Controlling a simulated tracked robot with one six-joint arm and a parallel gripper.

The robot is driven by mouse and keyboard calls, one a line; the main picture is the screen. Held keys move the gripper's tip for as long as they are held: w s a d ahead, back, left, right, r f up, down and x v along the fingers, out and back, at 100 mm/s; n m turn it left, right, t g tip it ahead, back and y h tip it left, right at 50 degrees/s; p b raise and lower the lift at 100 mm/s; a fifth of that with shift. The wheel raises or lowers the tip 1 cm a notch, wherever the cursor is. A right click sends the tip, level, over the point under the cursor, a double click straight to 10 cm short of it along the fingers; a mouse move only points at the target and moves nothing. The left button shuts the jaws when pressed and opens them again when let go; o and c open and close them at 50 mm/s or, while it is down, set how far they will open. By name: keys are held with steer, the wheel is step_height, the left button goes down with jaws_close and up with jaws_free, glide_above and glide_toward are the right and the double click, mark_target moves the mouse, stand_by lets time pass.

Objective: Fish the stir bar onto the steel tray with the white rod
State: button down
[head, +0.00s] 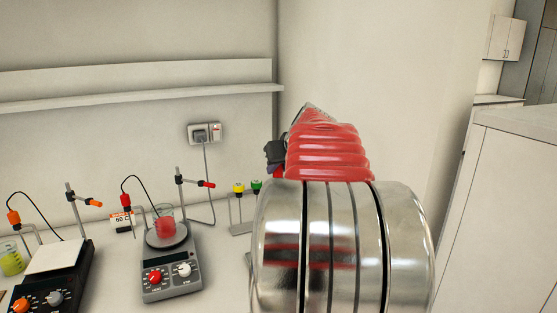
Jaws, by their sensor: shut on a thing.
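A glass beaker (165,226) with red liquid stands on the round plate of a grey stirrer hotplate (171,272) left of the middle. No stir bar can be made out in the liquid. The white rod and the steel tray are not visible. My arm, with a red ribbed sleeve and bright metal rings, fills the middle right and hides the bench behind it. My gripper's jaws are not visible, so what they hold cannot be seen.
A black hotplate (60,290) with a white top stands at the left, beside a beaker of yellow-green liquid (10,260). Probe stands and cables rise behind both hotplates. A small rack (240,212) with yellow and green tops stands left of my arm. A wall shelf (130,95) runs above.

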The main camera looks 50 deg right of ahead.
steer(key=shift+f, duration=3.25)
steer(key=shift+r, duration=0.15)
